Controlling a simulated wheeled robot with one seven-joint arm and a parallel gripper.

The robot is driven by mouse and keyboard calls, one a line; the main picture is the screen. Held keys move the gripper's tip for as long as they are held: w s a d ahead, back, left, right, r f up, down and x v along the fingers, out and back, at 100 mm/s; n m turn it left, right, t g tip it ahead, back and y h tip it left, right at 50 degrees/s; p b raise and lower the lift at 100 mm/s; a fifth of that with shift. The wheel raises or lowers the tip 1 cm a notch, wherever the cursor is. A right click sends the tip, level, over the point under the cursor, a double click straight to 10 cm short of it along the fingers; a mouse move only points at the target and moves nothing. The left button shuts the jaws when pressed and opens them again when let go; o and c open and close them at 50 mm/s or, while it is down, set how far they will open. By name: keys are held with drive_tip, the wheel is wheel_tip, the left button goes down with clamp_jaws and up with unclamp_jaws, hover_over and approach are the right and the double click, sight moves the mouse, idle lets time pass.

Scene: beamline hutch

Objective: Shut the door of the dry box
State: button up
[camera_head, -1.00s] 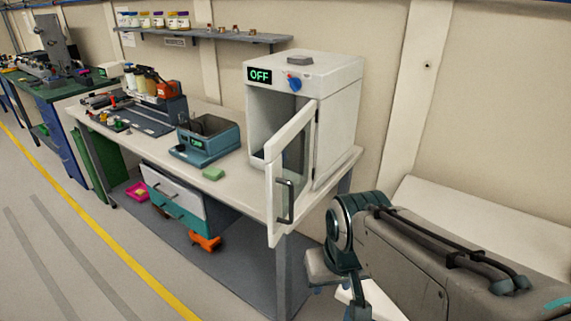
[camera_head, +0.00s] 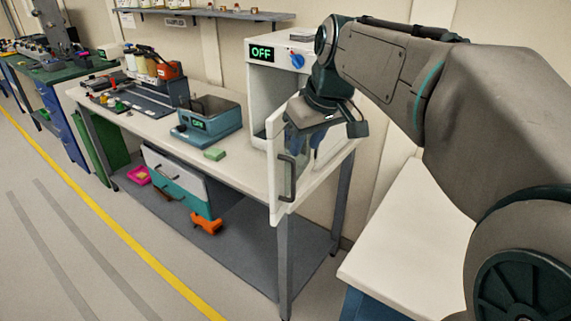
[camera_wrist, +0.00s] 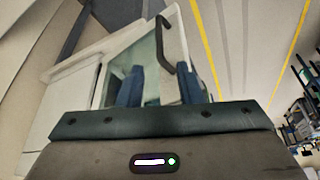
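The dry box (camera_head: 281,62) is a white cabinet on the workbench, with a green OFF display and a blue knob. Its white-framed glass door (camera_head: 273,190) stands open, swung out past the bench's front edge, with a dark bar handle (camera_head: 287,178). My gripper (camera_head: 306,142) points down at the door, its blue fingers partly seen through or against the glass. In the wrist view the two blue fingers (camera_wrist: 160,88) are apart with nothing between them. The door's glass and handle (camera_wrist: 178,48) show beyond them. I cannot tell whether they touch the door.
A drawer unit (camera_head: 176,188) and an orange item (camera_head: 206,224) are below. A white-topped surface (camera_head: 400,250) is at right. Floor in front is clear.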

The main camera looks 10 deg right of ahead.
hover_over(293, 197)
drive_tip(key=f, duration=1.1)
drive_tip(key=shift+w, duration=0.3)
clamp_jaws()
